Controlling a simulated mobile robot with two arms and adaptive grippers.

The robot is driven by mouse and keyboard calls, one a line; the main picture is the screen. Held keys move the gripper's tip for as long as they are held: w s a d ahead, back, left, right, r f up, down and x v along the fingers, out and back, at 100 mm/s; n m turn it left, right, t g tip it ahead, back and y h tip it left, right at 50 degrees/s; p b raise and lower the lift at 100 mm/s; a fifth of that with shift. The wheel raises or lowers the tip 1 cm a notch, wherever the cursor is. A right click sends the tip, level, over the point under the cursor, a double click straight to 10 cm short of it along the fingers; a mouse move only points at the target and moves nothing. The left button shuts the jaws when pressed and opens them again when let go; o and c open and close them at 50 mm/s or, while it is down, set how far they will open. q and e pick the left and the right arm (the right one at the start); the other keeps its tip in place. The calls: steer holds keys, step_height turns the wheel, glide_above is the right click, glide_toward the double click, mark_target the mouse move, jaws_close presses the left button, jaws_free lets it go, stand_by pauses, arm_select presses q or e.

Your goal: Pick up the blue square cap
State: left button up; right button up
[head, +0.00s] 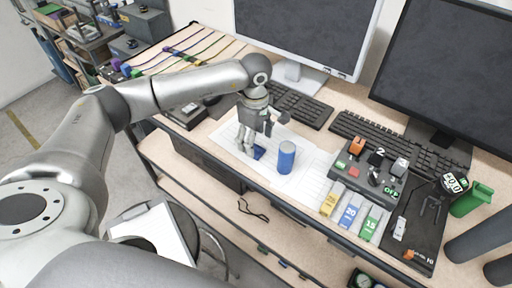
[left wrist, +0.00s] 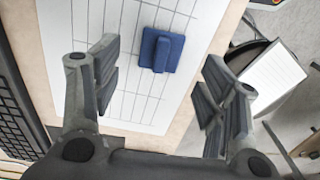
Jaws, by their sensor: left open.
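The blue square cap (left wrist: 172,52) lies on the white gridded sheet, with a raised bar on its top. In the left wrist view it sits ahead of the open fingers of my left gripper (left wrist: 158,85), roughly midway between them, with nothing gripped. In the head view the cap (head: 259,153) shows partly beside the fingertips of my left gripper (head: 250,143), which points down over the sheet. I cannot tell the exact height of the fingertips above the cap. My right gripper is not seen.
A blue cylinder (head: 286,158) stands upright on the sheet (head: 312,168), close right of the gripper. A control box (head: 362,185) and coloured numbered blocks (head: 349,216) are further right. Keyboards (head: 300,104) and monitors stand behind. The table's front edge is close to the cap.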

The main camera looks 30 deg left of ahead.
mark_target(256, 147)
arm_select(q)
step_height(256, 147, down, 3)
steer(key=shift+s+f+p, duration=0.1)
steer(key=shift+p, duration=0.45)
steer(key=shift+f, duration=0.15)
steer(key=shift+d, duration=0.1)
steer(key=shift+c, duration=1)
steer(key=c, duration=0.7)
steer(key=shift+o, duration=0.2)
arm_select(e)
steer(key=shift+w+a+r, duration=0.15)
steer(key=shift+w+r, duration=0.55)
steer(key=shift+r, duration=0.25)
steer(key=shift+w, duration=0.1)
